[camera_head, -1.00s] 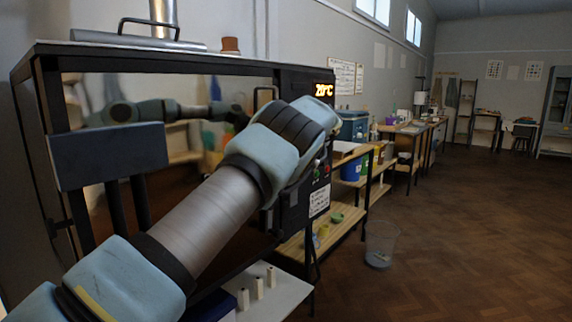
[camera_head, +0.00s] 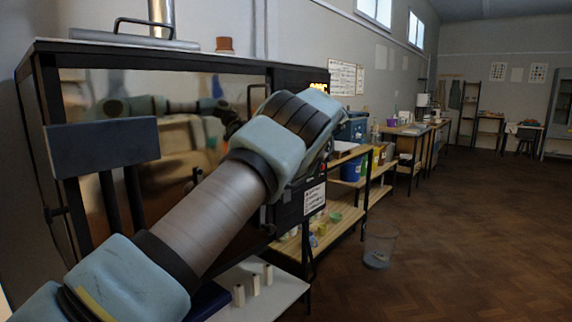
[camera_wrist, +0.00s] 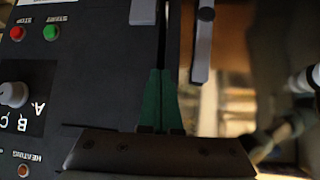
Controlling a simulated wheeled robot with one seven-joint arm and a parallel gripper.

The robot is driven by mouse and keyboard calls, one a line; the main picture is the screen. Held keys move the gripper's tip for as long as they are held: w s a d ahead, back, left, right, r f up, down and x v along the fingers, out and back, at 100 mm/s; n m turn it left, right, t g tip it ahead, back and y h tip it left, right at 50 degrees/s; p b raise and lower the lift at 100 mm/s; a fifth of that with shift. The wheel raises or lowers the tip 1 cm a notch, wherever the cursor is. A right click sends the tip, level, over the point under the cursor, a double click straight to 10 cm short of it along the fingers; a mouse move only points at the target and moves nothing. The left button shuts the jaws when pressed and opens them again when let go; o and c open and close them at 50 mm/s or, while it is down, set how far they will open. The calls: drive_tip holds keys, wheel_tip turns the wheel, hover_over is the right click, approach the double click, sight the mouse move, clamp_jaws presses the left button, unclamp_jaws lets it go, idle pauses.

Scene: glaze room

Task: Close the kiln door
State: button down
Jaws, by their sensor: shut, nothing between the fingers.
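The kiln (camera_head: 160,50) is a large black-framed cabinet at the left of the head view. Its door (camera_head: 95,88) has a shiny, mirror-like face that reflects my arm. It fills much of the front; I cannot tell how far it stands from closed. In the wrist view the shiny face (camera_wrist: 230,100) is at the right, beside the dark control panel (camera_wrist: 75,95) with its buttons and knob. A pale bar (camera_wrist: 203,45) stands along the boundary. My gripper (camera_wrist: 160,72) has green fingertips, shut and empty, close to the panel's edge. In the head view my wrist hides it.
A wooden shelf unit (camera_head: 345,222) with pots stands right of the kiln. A clear bin (camera_head: 379,245) stands on the floor beside it. A white shelf (camera_head: 262,298) with small pale posts is below the kiln front. Open floor (camera_head: 470,230) lies to the right.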

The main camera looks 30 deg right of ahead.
drive_tip(key=b+v, duration=0.1)
drive_tip(key=v, duration=0.7)
drive_tip(key=shift+s+d, duration=0.2)
drive_tip(key=shift+d, duration=0.2)
drive_tip(key=shift+r, duration=0.15)
